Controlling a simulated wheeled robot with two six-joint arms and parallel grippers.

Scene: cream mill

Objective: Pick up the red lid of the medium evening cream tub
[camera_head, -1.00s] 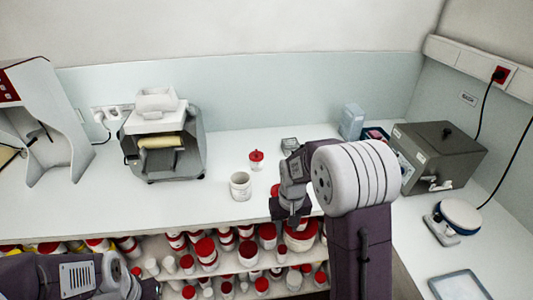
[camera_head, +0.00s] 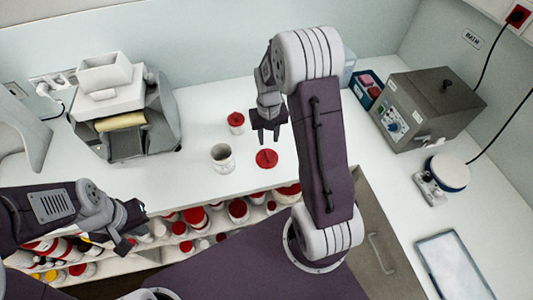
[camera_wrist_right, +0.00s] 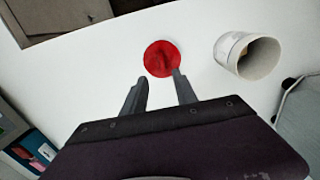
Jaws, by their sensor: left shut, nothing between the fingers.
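The round red lid (camera_head: 266,158) with a small knob lies flat on the white counter, apart from the tub. It also shows in the right wrist view (camera_wrist_right: 162,58). The open white tub (camera_head: 222,158) stands upright, left of the lid; in the wrist view it is to the lid's right (camera_wrist_right: 247,55). My right gripper (camera_head: 267,139) is open and empty, its fingers pointing down near the lid; in the wrist view the lid appears just beyond the fingertips (camera_wrist_right: 159,76). My left gripper (camera_head: 134,226) is shut and empty, in front of the shelf at left.
A small red-topped jar (camera_head: 236,122) stands behind the tub. A mill machine (camera_head: 125,110) is at left, a grey bath (camera_head: 425,108) and a small scale (camera_head: 443,175) at right. Several red-lidded tubs fill the shelf below the counter (camera_head: 185,187).

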